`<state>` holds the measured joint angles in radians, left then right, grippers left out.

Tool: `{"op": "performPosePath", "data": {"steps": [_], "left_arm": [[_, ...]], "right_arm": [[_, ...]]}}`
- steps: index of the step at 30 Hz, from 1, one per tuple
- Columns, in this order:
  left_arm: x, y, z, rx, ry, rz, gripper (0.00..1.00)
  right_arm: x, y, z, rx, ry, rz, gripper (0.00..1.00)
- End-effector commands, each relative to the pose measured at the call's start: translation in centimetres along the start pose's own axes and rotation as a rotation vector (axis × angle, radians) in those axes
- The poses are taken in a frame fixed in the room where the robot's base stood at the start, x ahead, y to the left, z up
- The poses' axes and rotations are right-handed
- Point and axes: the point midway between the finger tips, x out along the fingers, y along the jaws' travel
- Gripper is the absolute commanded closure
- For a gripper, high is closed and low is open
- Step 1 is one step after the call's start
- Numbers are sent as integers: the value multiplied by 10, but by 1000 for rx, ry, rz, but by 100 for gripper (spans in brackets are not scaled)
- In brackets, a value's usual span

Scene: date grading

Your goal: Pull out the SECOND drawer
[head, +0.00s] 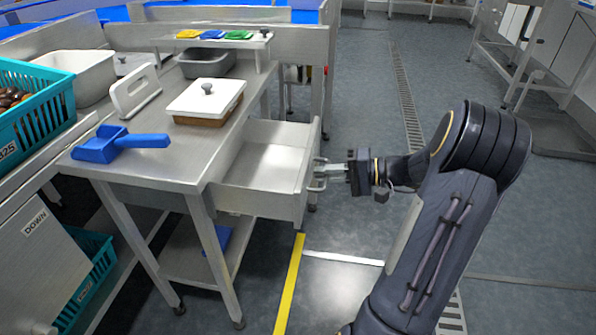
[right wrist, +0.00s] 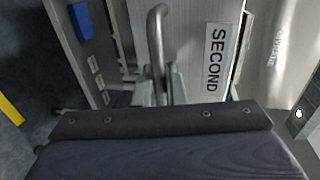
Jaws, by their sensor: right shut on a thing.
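The SECOND drawer (head: 262,168) is a steel drawer under the steel work table, pulled out to the right in the head view, and its inside looks empty. Its front carries a white label reading SECOND (right wrist: 215,58) in the right wrist view. A curved metal handle (right wrist: 156,40) stands out from that front. My right gripper (head: 322,172) is shut on the handle in the head view. In the right wrist view its fingers reach the handle, partly hidden behind the gripper body. My left gripper is in neither view.
The steel table (head: 185,165) holds a blue scoop (head: 112,145), a white-lidded box (head: 207,98), a white stand (head: 133,92) and a grey bin (head: 207,62). A teal crate (head: 38,110) stands at the left. The floor right of the drawer is open around my arm.

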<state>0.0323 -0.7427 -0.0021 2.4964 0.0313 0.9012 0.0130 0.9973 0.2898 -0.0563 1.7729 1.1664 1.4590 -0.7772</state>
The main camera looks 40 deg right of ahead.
Motion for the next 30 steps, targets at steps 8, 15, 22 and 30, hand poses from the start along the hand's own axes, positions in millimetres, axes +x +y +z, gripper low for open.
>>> {"op": "performPosePath", "data": {"steps": [8, 15, 22, 30], "left_arm": [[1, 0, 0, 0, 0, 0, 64], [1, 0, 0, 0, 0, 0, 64], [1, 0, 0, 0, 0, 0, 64], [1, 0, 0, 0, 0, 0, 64]], "right_arm": [[-30, 7, 0, 1, -1, 2, 100], [-32, 8, 0, 0, -3, 1, 100], [-32, 8, 0, 0, -3, 1, 80], [-32, 7, 0, 0, -2, 0, 72]]}}
